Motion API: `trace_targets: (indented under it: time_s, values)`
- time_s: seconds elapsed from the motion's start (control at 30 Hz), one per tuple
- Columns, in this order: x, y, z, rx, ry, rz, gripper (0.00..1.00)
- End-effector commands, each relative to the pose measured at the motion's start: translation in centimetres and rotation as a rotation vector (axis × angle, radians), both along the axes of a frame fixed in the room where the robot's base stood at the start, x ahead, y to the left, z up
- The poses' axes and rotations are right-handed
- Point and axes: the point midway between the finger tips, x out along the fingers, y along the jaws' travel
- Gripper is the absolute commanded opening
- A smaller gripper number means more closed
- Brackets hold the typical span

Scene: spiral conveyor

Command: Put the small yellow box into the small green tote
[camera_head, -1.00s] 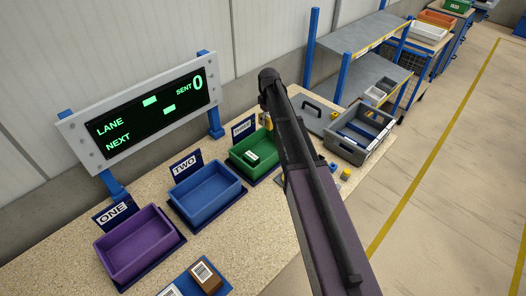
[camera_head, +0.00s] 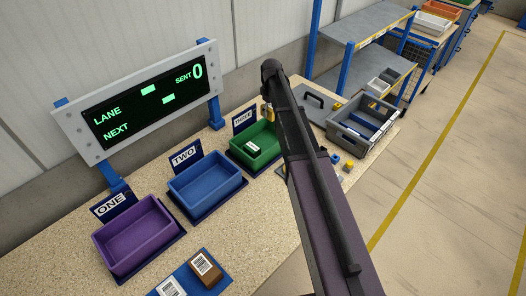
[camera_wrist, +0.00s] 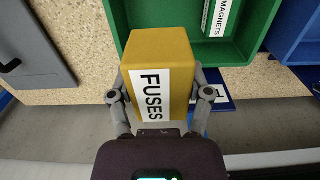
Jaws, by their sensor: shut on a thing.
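The yellow box (camera_wrist: 158,50), labelled FUSES, is held between the fingers of my gripper (camera_wrist: 166,92) in the wrist view. The green tote (camera_wrist: 246,50) is just beyond and to the right of the box in that view. A thing labelled MAGNETS lies inside the tote. In the head view the green tote (camera_head: 268,158) stands by the sign THREE, left of my arm, with a white-labelled thing in it. My arm hides most of my gripper there.
A blue tote (camera_head: 225,192) and a purple tote (camera_head: 125,262) stand in line with the green one. A grey crate (camera_head: 385,140) is to the right of my arm. A lit display (camera_head: 150,100) stands behind. Two labelled boxes lie on a blue mat (camera_head: 222,283) in front.

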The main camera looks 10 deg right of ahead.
Motion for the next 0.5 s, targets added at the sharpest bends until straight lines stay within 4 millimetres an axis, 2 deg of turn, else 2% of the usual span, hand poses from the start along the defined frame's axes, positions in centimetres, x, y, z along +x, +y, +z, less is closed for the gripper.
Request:
trace_targets:
  time_s: [0.03,0.2,0.5]
  values:
    - [0.1,-0.1,-1.3,0.001,0.001,0.000,0.16]
    - [0.4,-0.3,-3.6,0.002,0.001,0.000,0.16]
    - [0.8,-0.6,-5.9,0.002,0.002,0.000,0.16]
